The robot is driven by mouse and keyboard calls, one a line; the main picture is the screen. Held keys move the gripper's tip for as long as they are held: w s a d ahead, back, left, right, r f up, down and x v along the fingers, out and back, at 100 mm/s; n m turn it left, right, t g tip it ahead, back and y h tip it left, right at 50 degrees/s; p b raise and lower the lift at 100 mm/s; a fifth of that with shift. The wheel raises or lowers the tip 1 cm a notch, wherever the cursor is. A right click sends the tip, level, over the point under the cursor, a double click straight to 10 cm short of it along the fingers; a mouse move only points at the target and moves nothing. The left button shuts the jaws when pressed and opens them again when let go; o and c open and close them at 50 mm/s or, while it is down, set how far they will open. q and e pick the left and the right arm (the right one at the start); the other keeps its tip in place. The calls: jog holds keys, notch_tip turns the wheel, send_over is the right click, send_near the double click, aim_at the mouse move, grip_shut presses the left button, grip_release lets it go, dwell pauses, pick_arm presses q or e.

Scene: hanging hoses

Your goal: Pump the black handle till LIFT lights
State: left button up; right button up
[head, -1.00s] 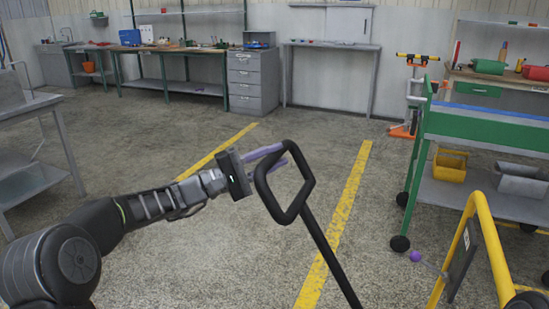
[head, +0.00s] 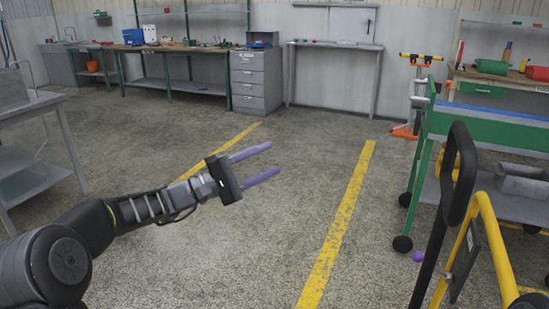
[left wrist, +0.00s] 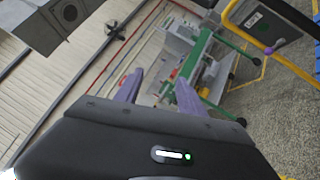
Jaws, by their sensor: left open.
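The black handle (head: 459,175) is a loop on a long black bar. It stands at the right of the head view, leaning slightly, in front of the yellow frame (head: 495,245). My left gripper (head: 275,160) is open and empty over the floor, well to the left of the handle and apart from it. Its purple fingers also show in the left wrist view (left wrist: 158,85), with nothing between them. A dark plate with a small label (left wrist: 252,20) sits on the yellow frame; I cannot read the label or make out a LIFT light. My right gripper is not in view.
A purple knob (head: 417,256) sits by the yellow frame. A green cart (head: 480,125) on black wheels stands behind it. A grey table (head: 50,105) is at the left. The floor between is clear, with yellow lines (head: 340,230).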

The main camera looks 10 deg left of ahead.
pick_arm(q)
jog(key=v, duration=0.4)
jog(key=shift+s+a, duration=0.2)
jog(key=shift+a, duration=0.1)
jog(key=shift+f, duration=0.1)
